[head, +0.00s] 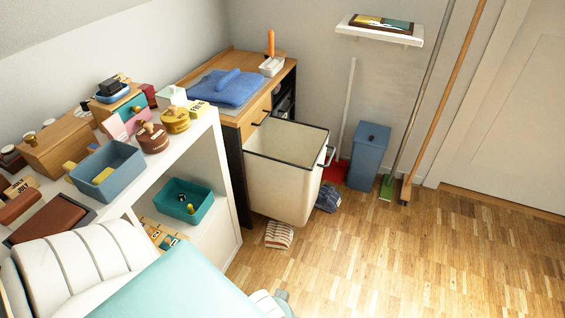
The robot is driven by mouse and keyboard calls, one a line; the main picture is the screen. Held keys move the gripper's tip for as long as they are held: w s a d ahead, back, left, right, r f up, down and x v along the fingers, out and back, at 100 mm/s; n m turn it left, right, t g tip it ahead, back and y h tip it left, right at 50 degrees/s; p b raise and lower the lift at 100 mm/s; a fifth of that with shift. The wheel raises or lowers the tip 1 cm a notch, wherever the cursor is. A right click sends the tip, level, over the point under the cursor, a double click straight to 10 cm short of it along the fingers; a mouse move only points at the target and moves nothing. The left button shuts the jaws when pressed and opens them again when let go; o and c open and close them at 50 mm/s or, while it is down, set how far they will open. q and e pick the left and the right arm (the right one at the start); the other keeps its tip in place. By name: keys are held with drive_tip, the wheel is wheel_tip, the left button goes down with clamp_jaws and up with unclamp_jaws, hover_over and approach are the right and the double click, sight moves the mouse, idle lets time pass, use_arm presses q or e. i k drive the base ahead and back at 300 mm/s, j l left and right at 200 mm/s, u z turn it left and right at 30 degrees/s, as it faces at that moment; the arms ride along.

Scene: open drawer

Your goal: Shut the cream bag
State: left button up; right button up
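The cream bag (283,180) is a deep open-topped bin with a dark rim, in the middle of the head view. It stands pulled out from the wood-topped cabinet (236,180), with its open top showing and its inside looking empty. A pale metal handle (329,156) is on its right-hand front face. Nothing of mine touches the bag.
A striped cloth (279,235) and a dark blue cloth (329,198) lie on the floor by the bag. A blue bin (369,157), a red dustpan (335,172) and broom handles stand behind it. A white shelf (222,150) is at left. The wooden floor at right is clear.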

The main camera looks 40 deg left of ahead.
sight(284, 158)
drive_tip(key=l+u, duration=0.1)
drive_tip(key=u, duration=0.25)
drive_tip(key=l+u, duration=0.1)
drive_tip(key=u, duration=0.25)
drive_tip(key=l+u, duration=0.1)
drive_tip(key=u, duration=0.3)
